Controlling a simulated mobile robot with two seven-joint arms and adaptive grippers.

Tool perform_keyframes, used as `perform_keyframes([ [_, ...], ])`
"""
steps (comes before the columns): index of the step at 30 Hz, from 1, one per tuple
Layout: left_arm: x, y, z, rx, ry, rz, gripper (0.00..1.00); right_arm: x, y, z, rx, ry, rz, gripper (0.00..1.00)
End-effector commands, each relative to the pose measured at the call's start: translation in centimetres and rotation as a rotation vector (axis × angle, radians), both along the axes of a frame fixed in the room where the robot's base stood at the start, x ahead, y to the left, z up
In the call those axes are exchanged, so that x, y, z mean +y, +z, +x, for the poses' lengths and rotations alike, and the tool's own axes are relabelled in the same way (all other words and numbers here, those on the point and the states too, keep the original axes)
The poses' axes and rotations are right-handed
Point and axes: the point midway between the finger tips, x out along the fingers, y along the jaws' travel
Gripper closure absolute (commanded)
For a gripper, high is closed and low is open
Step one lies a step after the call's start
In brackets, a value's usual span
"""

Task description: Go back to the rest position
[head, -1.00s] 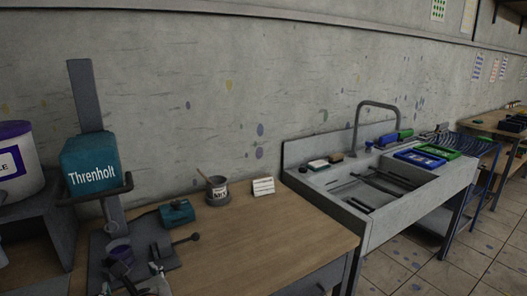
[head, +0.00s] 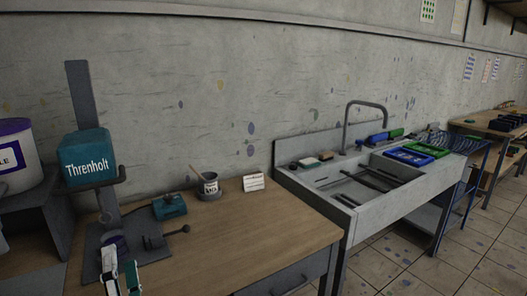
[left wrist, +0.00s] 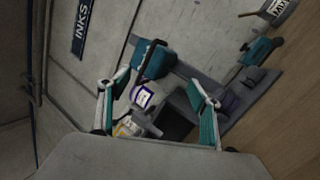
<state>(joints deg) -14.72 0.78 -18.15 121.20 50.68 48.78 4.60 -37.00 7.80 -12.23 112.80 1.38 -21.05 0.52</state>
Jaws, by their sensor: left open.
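My left gripper (head: 121,273) is at the bottom left of the head view, in front of the press base. Its two white-and-green fingers are apart. In the left wrist view, the left gripper (left wrist: 155,110) has its fingers spread wide, with no object held between them. Behind them show the teal block and the press. In the head view the press has a teal block marked Threnholt (head: 87,160) on a grey upright. A small purple item (head: 113,243) sits on the press base, partly hidden by the gripper. My right gripper is not in view.
A white-and-purple tub (head: 14,158) stands on a grey stand at left. A paint can (head: 209,186), a small card (head: 253,182) and a teal box (head: 169,206) stand on the wooden table (head: 235,225). A sink (head: 345,200) with trays is to the right. The table's front is clear.

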Motion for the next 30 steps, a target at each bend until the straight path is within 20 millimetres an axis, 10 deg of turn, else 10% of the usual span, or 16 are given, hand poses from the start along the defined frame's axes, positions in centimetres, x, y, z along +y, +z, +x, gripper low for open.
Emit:
perform_keyframes([
  [9,-11.2,-15.5,-1.9,0.446,-0.226,1.014,0.36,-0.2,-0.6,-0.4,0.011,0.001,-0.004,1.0],
  [18,-11.2,-33.0,-9.5,0.812,-0.446,1.684,0.36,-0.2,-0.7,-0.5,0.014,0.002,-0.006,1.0],
  [24,-9.2,-38.1,-13.2,0.937,-0.525,1.895,0.36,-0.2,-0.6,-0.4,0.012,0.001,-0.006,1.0],
  [30,-8.7,-39.0,-13.9,0.961,-0.54,1.934,0.36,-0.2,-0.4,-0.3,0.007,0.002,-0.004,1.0],
])
